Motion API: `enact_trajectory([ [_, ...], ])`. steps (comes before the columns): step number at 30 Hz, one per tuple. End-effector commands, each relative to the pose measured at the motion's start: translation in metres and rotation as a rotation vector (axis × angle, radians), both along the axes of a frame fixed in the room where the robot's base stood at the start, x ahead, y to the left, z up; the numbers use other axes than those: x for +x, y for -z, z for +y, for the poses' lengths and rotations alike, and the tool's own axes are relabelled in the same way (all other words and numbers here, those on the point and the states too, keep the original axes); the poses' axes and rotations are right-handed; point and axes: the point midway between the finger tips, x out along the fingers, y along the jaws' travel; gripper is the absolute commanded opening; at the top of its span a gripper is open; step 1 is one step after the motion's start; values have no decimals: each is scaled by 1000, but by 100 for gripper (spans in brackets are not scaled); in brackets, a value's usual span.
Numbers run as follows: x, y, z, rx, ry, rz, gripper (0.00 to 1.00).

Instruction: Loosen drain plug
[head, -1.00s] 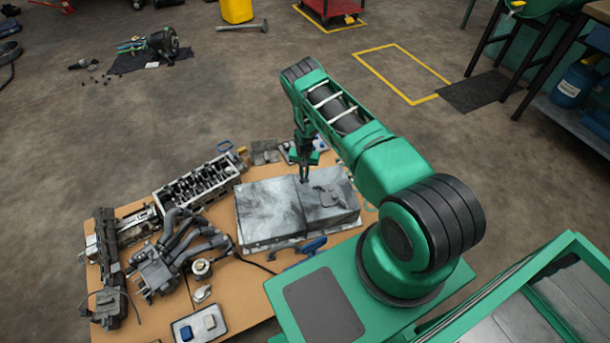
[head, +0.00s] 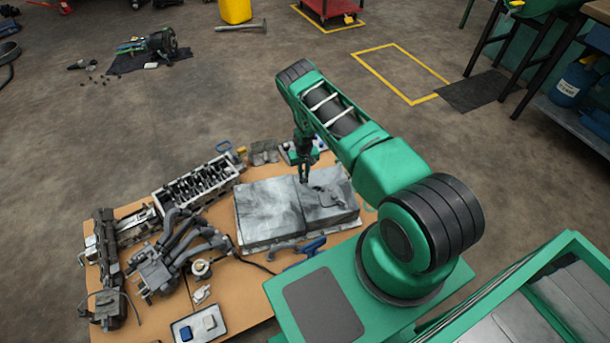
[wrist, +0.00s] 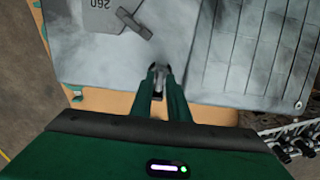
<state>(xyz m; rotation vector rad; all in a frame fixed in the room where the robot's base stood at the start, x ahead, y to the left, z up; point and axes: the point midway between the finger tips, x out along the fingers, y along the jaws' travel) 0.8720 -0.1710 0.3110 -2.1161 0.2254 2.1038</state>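A wide grey metal part (head: 268,215), which looks like a pan or cover, lies on the workbench under my arm. In the wrist view its smeared grey surface (wrist: 205,40) fills the upper part, with a darker raised patch marked 260 (wrist: 95,12) and a small dark bar at upper left. I cannot make out a drain plug for certain in either view. My gripper (head: 304,181) points down at the far edge of the grey part. I cannot tell whether the tips touch the part.
An engine block or head (head: 200,182) and dark hoses (head: 180,238) crowd the workbench (head: 245,290) on the left. A blue-handled tool (head: 305,252) lies at the grey part's near edge. A small tray (head: 212,332) is at the front.

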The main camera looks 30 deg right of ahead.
Motion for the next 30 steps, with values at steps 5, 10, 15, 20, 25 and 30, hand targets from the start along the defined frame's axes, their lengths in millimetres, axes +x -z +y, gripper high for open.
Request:
enact_trajectory([
  [5, -1, 0, 0, 0, 1, 2, 22],
  [10, -2, -1, 0, 1, 2, 4, 22],
  [15, -2, -12, 1, 1, 2, 5, 22],
  [20, -2, -22, 1, 2, 3, 6, 22],
  [25, -2, -34, 1, 1, 4, 6, 22],
  [30, -3, -42, 1, 1, 3, 7, 22],
])
